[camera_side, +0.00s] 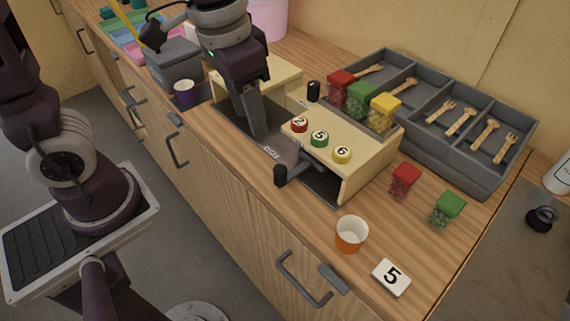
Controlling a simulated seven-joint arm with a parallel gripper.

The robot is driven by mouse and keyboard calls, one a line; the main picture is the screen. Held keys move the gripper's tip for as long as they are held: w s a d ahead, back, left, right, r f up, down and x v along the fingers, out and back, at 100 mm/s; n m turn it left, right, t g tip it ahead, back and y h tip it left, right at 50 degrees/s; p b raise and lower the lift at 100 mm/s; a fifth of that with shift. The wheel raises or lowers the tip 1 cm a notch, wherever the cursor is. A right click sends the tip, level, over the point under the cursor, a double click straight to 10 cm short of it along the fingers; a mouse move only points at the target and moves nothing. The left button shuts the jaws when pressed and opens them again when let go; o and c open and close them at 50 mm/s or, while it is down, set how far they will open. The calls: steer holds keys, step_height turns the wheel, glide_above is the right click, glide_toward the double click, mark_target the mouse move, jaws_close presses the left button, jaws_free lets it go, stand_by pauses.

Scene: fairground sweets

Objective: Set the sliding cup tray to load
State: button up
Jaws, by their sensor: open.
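A wooden dispenser (357,160) stands on the counter, with red, green and yellow buttons marked 2, 5 and 6 on top. A dark grey sliding track or tray surface (283,153) runs along its front side, with small pale lettering that I cannot read for sure. A black knob on a bar (280,175) sticks out at its near edge. My gripper (262,133) points down over the track, left of the buttons, and is open. Its fingertips are hard to make out, and I cannot tell whether they touch the tray. Part of the track is hidden behind my gripper.
Red (404,181) and green-lidded (446,209) sweet boxes stand to the right. A grey compartment tray (477,178) with wooden scoops and forks lies behind.

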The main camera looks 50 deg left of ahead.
steer(key=g, duration=0.2)
glide_above(279, 168)
steer(key=shift+m, duration=0.4)
step_height(279, 168, down, 6)
steer(key=shift+s+r, duration=0.1)
step_height(279, 168, down, 7)
jaws_close()
stand_by(0.6)
